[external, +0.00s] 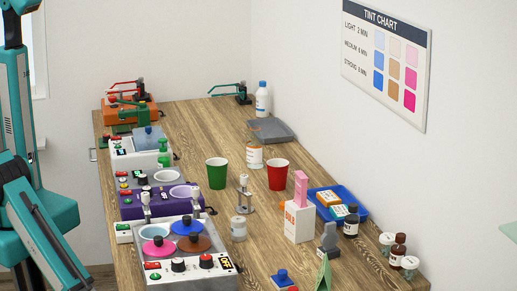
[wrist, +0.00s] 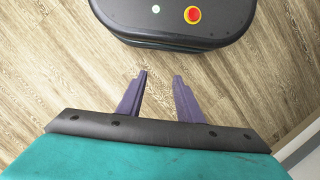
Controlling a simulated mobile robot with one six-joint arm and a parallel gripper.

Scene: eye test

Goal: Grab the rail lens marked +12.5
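I cannot make out a rail lens or a +12.5 marking in either view. The items on the long wooden bench (external: 327,251) are too small for fine markings to be read. In the wrist view my gripper (wrist: 161,76) has two purple fingers held apart with nothing between them. Below them is wood-grain floor. In the external view my teal arm stands at the left edge, and the gripper itself does not show there.
The bench carries tinting units, including a grey one (external: 190,262) and a purple one (external: 160,200). A green cup (external: 217,174), a red cup (external: 278,174), a blue tray (external: 361,215) and small jars stand further right. A tint chart (external: 387,62) hangs on the wall.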

